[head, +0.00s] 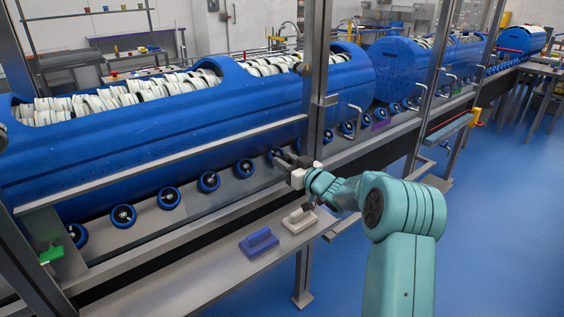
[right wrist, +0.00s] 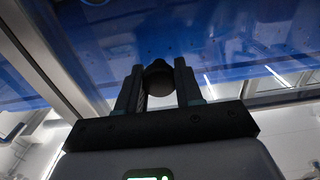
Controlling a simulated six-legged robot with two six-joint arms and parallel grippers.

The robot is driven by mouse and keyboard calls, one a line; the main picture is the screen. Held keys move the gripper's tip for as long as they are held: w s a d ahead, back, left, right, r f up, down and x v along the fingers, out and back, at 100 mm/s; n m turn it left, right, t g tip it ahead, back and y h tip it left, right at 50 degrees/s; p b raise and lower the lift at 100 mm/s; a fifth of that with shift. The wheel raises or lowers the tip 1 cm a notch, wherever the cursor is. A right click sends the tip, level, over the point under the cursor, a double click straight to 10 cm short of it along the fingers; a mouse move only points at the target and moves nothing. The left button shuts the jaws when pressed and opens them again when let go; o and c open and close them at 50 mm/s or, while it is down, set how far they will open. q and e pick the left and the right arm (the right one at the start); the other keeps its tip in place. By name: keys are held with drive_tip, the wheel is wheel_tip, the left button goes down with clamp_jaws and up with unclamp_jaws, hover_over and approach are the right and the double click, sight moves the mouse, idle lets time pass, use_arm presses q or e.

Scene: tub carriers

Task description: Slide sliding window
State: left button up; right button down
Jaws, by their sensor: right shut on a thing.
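The sliding window is a see-through pane in grey metal framing along the conveyor. A lower rail (head: 165,163) and an upright post (head: 317,80) of this framing show in the head view. My right gripper (head: 281,157) is at the framing just left of this post. In the right wrist view my right gripper (right wrist: 159,88) is shut on a dark rounded knob (right wrist: 158,70), with one finger on each side. A grey frame bar (right wrist: 45,62) runs diagonally to the left of it. In the head view the knob is too small to make out. My left gripper is not in view.
Blue tubs (head: 190,115) with white rings stand on rollers (head: 209,182) behind the framing. A blue handled block (head: 259,243) and a pale one (head: 299,218) lie on the front ledge. Chrome handles (head: 356,121) stick out to the right. The blue floor at right is open.

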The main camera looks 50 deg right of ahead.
drive_tip(key=shift+r, duration=0.1)
drive_tip(key=c, duration=0.8)
unclamp_jaws()
drive_tip(key=shift+o, duration=0.2)
drive_tip(key=v, duration=1.6)
drive_tip(key=shift+s, duration=0.2)
